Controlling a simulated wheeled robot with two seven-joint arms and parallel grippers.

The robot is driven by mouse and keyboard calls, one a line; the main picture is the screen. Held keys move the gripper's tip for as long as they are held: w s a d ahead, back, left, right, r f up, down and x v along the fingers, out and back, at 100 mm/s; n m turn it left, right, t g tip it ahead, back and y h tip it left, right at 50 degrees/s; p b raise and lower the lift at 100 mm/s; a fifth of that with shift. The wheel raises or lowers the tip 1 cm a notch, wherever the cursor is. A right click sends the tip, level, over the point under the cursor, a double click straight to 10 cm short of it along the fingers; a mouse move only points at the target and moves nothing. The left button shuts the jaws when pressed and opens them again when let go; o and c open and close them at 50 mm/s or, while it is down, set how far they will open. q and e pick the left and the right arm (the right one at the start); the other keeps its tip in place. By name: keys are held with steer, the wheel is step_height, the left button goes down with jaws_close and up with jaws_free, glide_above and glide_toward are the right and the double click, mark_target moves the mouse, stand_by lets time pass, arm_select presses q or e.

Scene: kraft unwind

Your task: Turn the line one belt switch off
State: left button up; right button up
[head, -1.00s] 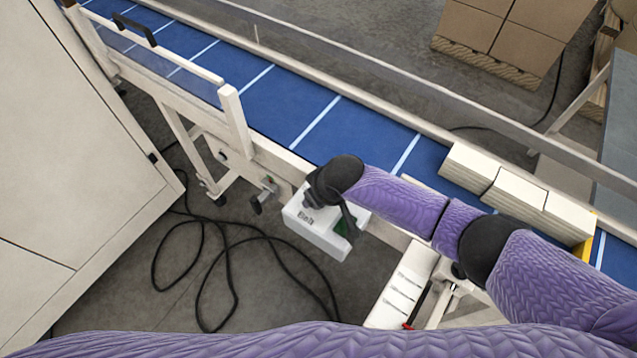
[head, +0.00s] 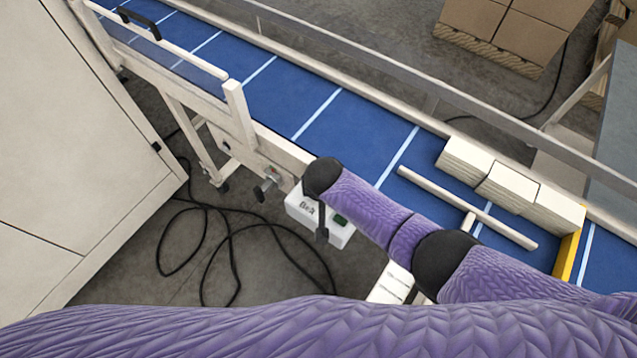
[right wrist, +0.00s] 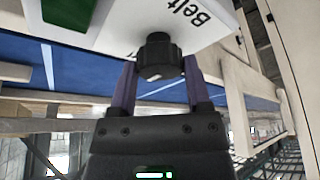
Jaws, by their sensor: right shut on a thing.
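The white switch box marked "Belt" (head: 337,234) hangs at the near side of the conveyor, partly covered by my right forearm in the head view. In the right wrist view the box (right wrist: 125,28) shows its lettering, a green panel (right wrist: 70,12) and a black rotary knob (right wrist: 158,52) with a pale mark. My right gripper (right wrist: 159,78) is shut on this knob, one purple finger on each side. In the head view the fingers are mostly hidden by my wrist. My left gripper is out of view.
The blue belt (head: 345,130) runs behind the box, with cream blocks (head: 510,188) by a yellow stop (head: 566,256) and a pale bar (head: 465,205) across it. Black cables (head: 235,240) lie on the floor. A large cabinet (head: 80,170) stands at left.

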stand_by(0.3)
steer(key=o, duration=1.3)
steer(key=p+v, duration=0.4)
steer(key=v, duration=0.6)
